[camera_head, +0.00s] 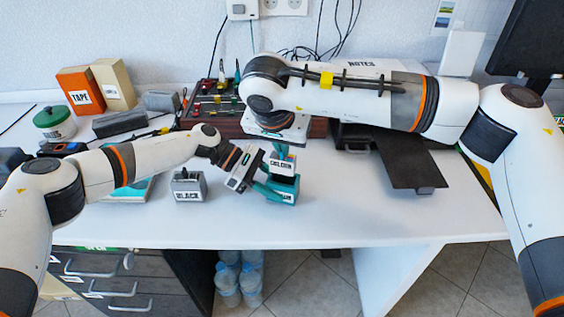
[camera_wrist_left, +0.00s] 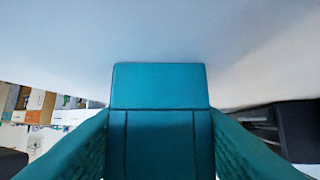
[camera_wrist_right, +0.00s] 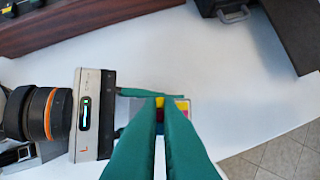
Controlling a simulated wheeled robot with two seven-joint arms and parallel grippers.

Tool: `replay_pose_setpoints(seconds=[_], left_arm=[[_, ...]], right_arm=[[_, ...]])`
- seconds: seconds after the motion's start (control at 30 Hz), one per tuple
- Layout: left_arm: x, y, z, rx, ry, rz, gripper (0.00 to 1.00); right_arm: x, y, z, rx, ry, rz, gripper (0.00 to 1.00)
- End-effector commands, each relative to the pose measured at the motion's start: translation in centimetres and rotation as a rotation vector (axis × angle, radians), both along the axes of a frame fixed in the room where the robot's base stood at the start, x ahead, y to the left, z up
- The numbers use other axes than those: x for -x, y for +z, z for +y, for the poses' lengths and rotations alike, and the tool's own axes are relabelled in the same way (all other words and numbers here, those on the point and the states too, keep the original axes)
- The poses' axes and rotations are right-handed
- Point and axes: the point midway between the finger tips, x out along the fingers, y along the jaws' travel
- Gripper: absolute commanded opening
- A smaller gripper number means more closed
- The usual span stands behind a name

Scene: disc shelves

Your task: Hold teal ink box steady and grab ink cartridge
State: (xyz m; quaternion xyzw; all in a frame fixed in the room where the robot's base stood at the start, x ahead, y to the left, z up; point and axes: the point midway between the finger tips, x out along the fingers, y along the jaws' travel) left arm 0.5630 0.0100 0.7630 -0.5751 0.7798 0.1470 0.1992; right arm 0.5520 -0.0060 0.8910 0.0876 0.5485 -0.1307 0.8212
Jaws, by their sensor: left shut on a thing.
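The teal ink box (camera_head: 284,187) stands on the white table in front of me. My left gripper (camera_head: 264,183) is shut on it from the left; in the left wrist view the box (camera_wrist_left: 160,92) fills the space between my teal fingers. The ink cartridge (camera_head: 281,165), with a white COLOUR label, is upright at the top of the box. In the right wrist view the cartridge's yellow, red and blue top (camera_wrist_right: 182,104) shows at my right fingertips. My right gripper (camera_wrist_right: 164,101) points down from above, its fingers close together with a narrow gap; whether they grip the cartridge is unclear.
A grey box labelled BLACK (camera_head: 188,187) stands to the left. A dark red tool rack (camera_head: 222,122) is behind. A dark grey printer with a tray (camera_head: 400,170) is at the right. The front of the table (camera_head: 220,230) is clear.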

Motion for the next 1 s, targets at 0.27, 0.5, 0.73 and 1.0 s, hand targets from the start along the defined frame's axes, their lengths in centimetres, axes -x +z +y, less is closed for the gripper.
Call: replay_pose_setpoints(seconds=[0.27, 0.5, 0.73, 1.0], left_arm=[[0.0, 0.0, 0.0, 0.000, 0.000, 0.000, 0.30], [0.0, 0.0, 0.0, 0.000, 0.000, 0.000, 0.30], [0.0, 0.0, 0.0, 0.000, 0.000, 0.000, 0.68], [0.0, 0.0, 0.1, 0.000, 0.000, 0.000, 0.68]], right_arm=[[0.0, 3.8, 0.0, 0.000, 0.000, -0.001, 0.00], [0.0, 4.1, 0.0, 0.001, 0.000, 0.001, 0.00], [0.0, 4.0, 0.0, 0.000, 0.000, 0.000, 0.00], [0.0, 4.0, 0.0, 0.000, 0.000, 0.000, 0.00]])
